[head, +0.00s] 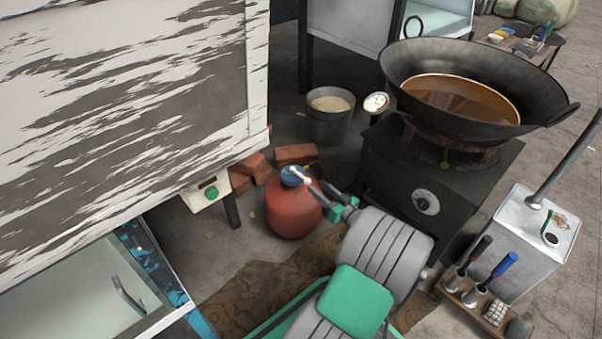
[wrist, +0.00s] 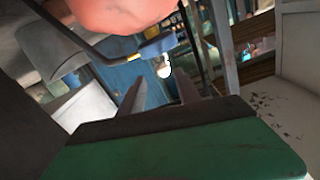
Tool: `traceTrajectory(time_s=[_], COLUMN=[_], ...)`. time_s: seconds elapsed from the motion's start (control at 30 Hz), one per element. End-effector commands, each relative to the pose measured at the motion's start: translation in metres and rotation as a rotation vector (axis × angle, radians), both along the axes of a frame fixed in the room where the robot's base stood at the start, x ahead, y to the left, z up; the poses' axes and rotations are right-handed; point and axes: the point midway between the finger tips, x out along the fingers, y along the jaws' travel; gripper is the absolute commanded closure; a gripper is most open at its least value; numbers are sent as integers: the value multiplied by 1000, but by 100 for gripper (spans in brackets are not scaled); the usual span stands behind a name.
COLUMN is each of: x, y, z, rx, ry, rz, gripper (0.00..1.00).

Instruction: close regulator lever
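The red gas cylinder (head: 293,208) stands on the floor, with a blue regulator (head: 290,176) on top. The pale regulator lever (head: 300,175) sticks out toward my gripper (head: 318,186). In the wrist view the cylinder (wrist: 120,12) is at the top edge, and the blue regulator (wrist: 157,47) with its white lever (wrist: 163,69) lies just beyond the fingertips. My gripper (wrist: 160,88) is open, its two grey fingers apart with nothing visibly held between them. The lever shows in the gap between the tips; I cannot tell whether a finger touches it.
A black stove (head: 405,185) with a large wok (head: 440,100) stands right of the cylinder. Bricks (head: 296,154) and a grey bucket (head: 330,122) lie behind it. A large white, peeling cabinet (head: 130,100) fills the left. A metal can (head: 535,245) stands at right.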

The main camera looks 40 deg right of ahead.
Motion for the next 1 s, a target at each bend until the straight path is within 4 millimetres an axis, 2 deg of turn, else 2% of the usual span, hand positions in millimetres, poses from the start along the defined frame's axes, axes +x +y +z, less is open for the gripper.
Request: traceTrajectory(time_s=[0.3, 0.63, 0.8, 1.0], x=[27, 51, 69, 77], y=[9, 9, 8, 8], z=[3, 1, -1, 0], rx=[-6, -8, -10, -11], ry=[8, 10, 10, 9], rz=[12, 8, 7, 6], gripper=[60, 60, 60, 60])
